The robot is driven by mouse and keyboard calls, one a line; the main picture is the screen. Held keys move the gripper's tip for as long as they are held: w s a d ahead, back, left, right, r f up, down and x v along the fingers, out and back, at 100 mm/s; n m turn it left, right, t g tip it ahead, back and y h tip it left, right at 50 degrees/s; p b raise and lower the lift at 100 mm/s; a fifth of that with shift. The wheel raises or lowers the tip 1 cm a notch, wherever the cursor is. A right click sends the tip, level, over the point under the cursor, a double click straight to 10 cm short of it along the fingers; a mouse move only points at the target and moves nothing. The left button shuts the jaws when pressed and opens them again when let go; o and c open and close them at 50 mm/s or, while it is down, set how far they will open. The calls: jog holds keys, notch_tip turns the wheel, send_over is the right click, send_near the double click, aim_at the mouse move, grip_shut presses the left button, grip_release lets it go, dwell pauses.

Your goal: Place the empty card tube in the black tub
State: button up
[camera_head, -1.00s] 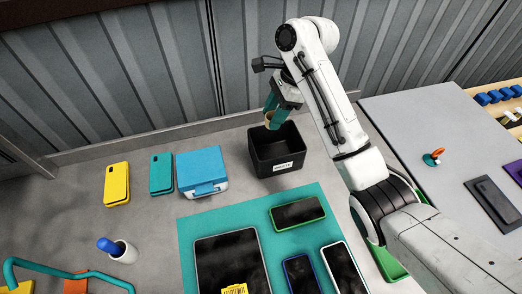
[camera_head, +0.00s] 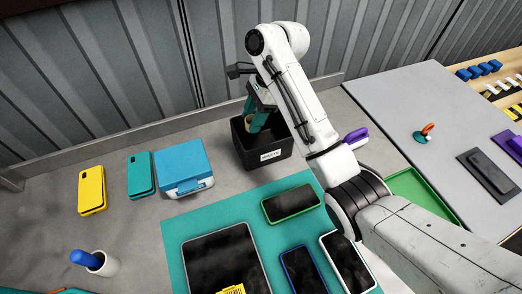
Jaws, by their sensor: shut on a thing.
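The black tub (camera_head: 264,157) stands on the grey table near the back wall, with a white label on its front. My gripper (camera_head: 255,123) has teal fingers and points down at the tub's mouth. It is shut on the tan card tube (camera_head: 249,119), whose round open end shows between the fingers. The fingertips are at or inside the tub's opening. The lower part of the tube is hidden, and I cannot tell whether it touches the tub.
A blue box (camera_head: 182,167) stands left of the tub, beside teal (camera_head: 140,174) and yellow (camera_head: 91,190) phone cases. Several phones lie on the teal mat (camera_head: 186,229) in front. A green tray (camera_head: 420,190) is at right. The ribbed wall is close behind.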

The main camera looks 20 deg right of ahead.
notch_tip(320, 180, down, 5)
jog(key=shift+f+b, duration=0.15)
jog(key=shift+b, duration=0.4)
jog(key=shift+f, duration=2.35)
jog(key=shift+f, duration=0.1)
jog(key=o, duration=1)
jog(key=shift+p+v, duration=1.45)
jog(key=shift+v, duration=4.7)
